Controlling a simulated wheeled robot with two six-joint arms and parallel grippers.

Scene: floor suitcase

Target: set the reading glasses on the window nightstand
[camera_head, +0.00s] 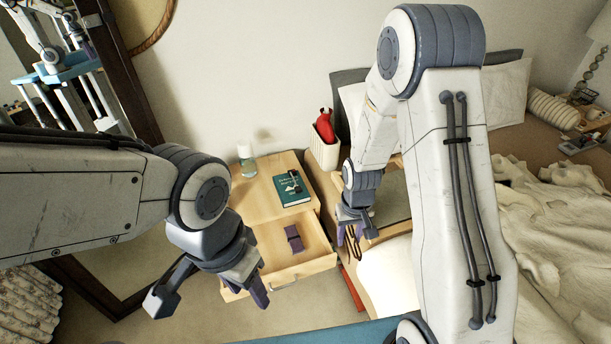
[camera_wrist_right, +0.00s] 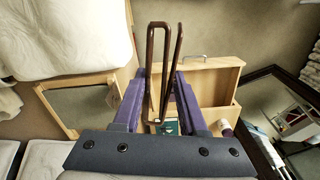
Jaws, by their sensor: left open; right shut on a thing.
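The reading glasses (camera_wrist_right: 152,75), with a thin brown frame, are held between the purple fingers of my right gripper (camera_wrist_right: 160,105). In the head view the glasses (camera_head: 352,249) hang below my right gripper (camera_head: 355,232), in the air right of the nightstand. A light wood nightstand (camera_head: 250,196) stands against the wall with its drawer (camera_head: 309,261) pulled open. The pictures do not show a window beside it. My left gripper (camera_head: 210,290) is open and empty, in front of the drawer's left side.
A teal book (camera_head: 291,189) with a small dark item on it and a clear bottle (camera_head: 247,163) stand on the nightstand top; its front left is bare. A purple object (camera_head: 293,238) lies in the drawer. A white bin (camera_head: 322,150) holds something red. A mirror leans left.

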